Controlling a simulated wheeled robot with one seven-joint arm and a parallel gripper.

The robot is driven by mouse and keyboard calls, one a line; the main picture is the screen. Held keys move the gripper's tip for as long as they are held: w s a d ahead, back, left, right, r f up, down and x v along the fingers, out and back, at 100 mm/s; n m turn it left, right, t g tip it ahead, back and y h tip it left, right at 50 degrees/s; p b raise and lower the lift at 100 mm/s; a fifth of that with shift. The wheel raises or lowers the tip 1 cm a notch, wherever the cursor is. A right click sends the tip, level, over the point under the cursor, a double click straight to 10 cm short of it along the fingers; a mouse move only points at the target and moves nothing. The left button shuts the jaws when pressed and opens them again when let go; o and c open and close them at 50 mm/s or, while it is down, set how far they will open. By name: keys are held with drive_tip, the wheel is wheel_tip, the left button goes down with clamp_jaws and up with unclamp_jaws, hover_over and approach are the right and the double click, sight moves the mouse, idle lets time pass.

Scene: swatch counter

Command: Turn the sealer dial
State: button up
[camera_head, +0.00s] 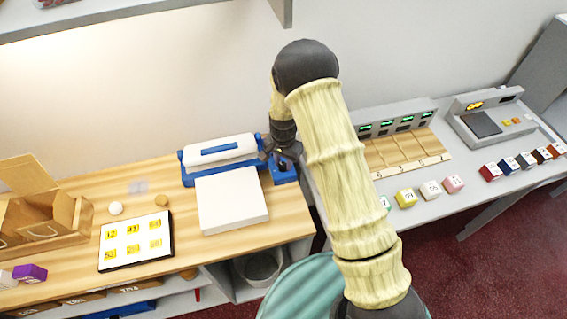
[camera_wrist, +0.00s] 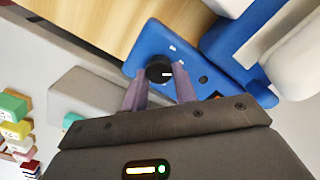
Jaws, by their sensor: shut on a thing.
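The sealer dial (camera_wrist: 159,69) is a round black knob with a white mark, on the sealer's blue control box (camera_wrist: 205,55). In the wrist view my gripper (camera_wrist: 158,80) has its two purple fingers on either side of the dial, shut on it. In the head view the sealer (camera_head: 220,152) is a blue and white machine at the right end of the wooden counter. Its blue control box (camera_head: 283,176) is on its right side, with my gripper (camera_head: 279,163) over it. The dial is mostly hidden there by the gripper.
A white pad (camera_head: 232,201) lies in front of the sealer. A card of yellow labels (camera_head: 136,243) and a wooden box (camera_head: 42,222) are further left. To the right are a slotted rack (camera_head: 405,150), several coloured blocks (camera_head: 453,183) and a grey device (camera_head: 488,120).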

sight(284, 165)
drive_tip(key=m, duration=0.2)
drive_tip(key=shift+m, duration=0.4)
drive_tip(key=shift+s+m, duration=0.1)
drive_tip(key=shift+m, duration=1.6)
drive_tip(key=o, duration=1)
wheel_tip(284, 165, up, 17)
drive_tip(key=b, duration=0.2)
drive_tip(key=shift+r+b, duration=0.2)
drive_tip(key=shift+b, duration=0.2)
